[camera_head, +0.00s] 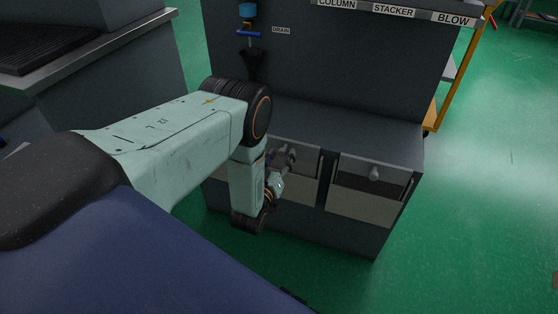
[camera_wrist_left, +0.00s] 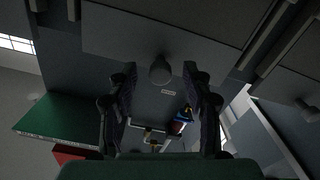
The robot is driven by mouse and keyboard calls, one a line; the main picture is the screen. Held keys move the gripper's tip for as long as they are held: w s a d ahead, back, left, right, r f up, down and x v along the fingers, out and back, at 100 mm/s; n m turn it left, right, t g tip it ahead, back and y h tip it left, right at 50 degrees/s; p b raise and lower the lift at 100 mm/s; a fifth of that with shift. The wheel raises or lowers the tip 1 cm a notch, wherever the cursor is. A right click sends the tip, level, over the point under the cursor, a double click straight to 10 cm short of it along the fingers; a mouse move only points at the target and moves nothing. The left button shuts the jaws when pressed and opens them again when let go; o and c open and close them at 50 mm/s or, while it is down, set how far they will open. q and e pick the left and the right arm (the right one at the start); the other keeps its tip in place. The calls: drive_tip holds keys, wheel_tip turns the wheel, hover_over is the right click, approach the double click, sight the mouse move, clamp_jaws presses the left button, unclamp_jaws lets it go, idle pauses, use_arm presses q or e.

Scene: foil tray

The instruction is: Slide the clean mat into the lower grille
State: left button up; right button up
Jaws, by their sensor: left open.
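The dark grey machine (camera_head: 330,90) has two low front openings side by side. The right front panel (camera_head: 352,180) has a round knob (camera_head: 375,173), with a dark band above and a paler part below. The left front panel (camera_head: 307,162) is partly hidden by my left gripper (camera_head: 284,160), which is at its knob height. In the left wrist view the fingers of my left gripper (camera_wrist_left: 160,75) are apart. A round knob (camera_wrist_left: 160,69) shows between their tips; I cannot tell if they touch it. I cannot make out a separate clean mat. My right gripper is out of view.
A blue drain valve (camera_head: 249,10) with a dark funnel (camera_head: 252,62) is on the machine's upper face. A yellow-framed cart (camera_head: 455,75) stands to the right. A grey bench (camera_head: 110,60) is at the left. The green floor (camera_head: 480,200) at the right is clear.

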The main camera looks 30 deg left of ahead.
use_arm(q)
drive_tip(key=shift+c, duration=0.2)
clamp_jaws()
drive_tip(key=shift+r, duration=0.15)
wheel_tip(320, 180, up, 25)
drive_tip(key=p, duration=2.1)
drive_tip(key=shift+p, duration=0.35)
idle(1.6)
